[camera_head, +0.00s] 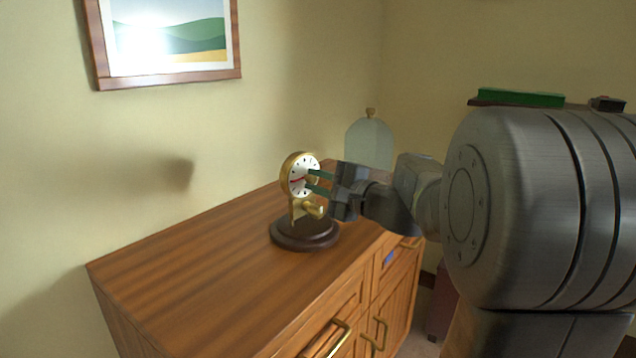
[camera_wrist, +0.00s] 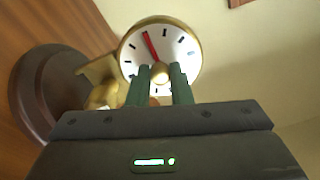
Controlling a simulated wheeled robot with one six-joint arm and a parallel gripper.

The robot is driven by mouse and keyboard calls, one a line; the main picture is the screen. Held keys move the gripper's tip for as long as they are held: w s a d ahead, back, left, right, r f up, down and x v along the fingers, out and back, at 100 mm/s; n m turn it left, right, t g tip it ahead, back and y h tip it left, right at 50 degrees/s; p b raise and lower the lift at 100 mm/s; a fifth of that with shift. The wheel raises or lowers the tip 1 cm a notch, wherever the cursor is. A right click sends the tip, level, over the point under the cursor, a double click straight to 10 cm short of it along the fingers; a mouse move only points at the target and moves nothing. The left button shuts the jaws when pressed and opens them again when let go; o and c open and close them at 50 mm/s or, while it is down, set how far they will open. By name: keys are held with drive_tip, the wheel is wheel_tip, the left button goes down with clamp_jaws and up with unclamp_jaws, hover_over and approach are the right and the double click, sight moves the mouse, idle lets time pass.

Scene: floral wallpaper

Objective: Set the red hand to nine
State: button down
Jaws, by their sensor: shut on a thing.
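A small brass clock with a white dial (camera_head: 301,164) stands on a round dark wooden base (camera_head: 290,240) on the cabinet. Its red hand (camera_head: 295,181) points left and slightly down in the head view. In the wrist view the clock appears turned, with its base (camera_wrist: 35,95) at left; there the red hand (camera_wrist: 150,44) points up and a little left, seemingly just below nine. My gripper (camera_head: 309,179) reaches the dial from the right. Its green fingers close around a brass knob (camera_wrist: 160,74) at the dial's centre, hiding part of the dial.
The wooden cabinet top (camera_head: 190,262) is clear to the left of the clock. A glass dome (camera_head: 369,143) stands behind my wrist. A brass peg (camera_head: 314,209) juts out below the dial, close under my fingers. A framed picture (camera_head: 168,75) hangs on the wall.

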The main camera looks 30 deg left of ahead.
drive_tip(key=c, duration=1.3)
unclamp_jaws()
drive_tip(key=p+v, duration=0.2)
drive_tip(key=v, duration=1.2)
drive_tip(key=shift+a, duration=0.2)
drive_tip(key=b+x, duration=0.2)
drive_tip(key=x, duration=1.1)
drive_tip(key=shift+w+a, duration=0.1)
drive_tip(key=shift+a, duration=0.2)
